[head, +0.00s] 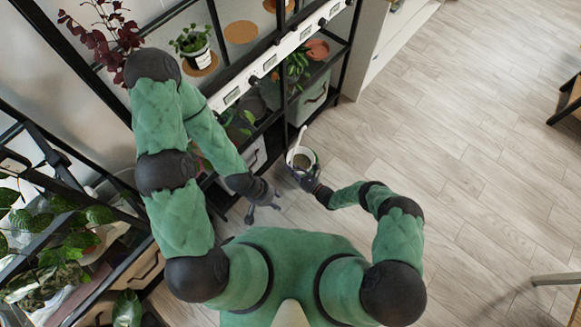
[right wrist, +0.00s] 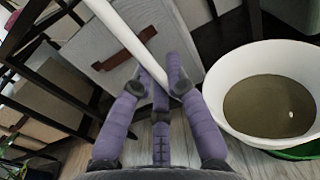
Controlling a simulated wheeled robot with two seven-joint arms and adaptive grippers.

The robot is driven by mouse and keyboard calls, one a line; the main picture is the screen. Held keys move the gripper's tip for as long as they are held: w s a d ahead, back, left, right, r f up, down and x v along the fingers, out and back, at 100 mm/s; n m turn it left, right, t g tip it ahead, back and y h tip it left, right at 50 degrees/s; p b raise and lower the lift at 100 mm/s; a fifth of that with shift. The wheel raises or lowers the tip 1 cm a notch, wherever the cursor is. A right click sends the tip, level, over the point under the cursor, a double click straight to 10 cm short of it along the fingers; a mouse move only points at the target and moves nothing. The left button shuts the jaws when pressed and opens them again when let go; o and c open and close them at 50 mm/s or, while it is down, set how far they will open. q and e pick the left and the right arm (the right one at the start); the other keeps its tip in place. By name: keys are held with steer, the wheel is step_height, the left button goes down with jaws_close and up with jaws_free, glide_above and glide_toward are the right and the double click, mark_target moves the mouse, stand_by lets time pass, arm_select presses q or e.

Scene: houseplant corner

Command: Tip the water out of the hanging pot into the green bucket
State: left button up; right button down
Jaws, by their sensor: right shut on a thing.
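The white hanging pot (head: 292,158) is in front of the shelf in the head view, with brown content inside and a thin white hanger rising from it. In the right wrist view the pot (right wrist: 215,88) is at the right, its brown surface level within the rim and showing a bright spot. My right gripper (head: 302,174) is beside the pot; its fingers (right wrist: 170,85) are shut on the white hanger (right wrist: 128,42). A green rim, apparently the green bucket (right wrist: 300,152), shows below the pot, mostly hidden. My left gripper (head: 263,203) is open and empty, lower left of the pot.
Another plant shelf (head: 100,250) is at the left. Wooden floor (head: 450,150) is clear at the right.

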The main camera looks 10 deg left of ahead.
steer(key=shift+f+b, duration=1)
steer(key=shift+f, duration=0.4)
steer(key=shift+w+d+r+m+g+h, duration=0.15)
steer(key=shift+w+r+m+g+h, duration=0.2)
steer(key=shift+w+r+m, duration=0.4)
steer(key=w+d+r+m+g+h, duration=0.1)
steer(key=w+r+m+g, duration=0.2)
steer(key=w, duration=0.4)
steer(key=w+d+r+m+g+h, duration=0.1)
steer(key=w+r+m+g, duration=0.2)
steer(key=w+m, duration=0.3)
steer(key=shift+w+r, duration=0.2)
steer(key=shift+w, duration=1)
stand_by(0.8)
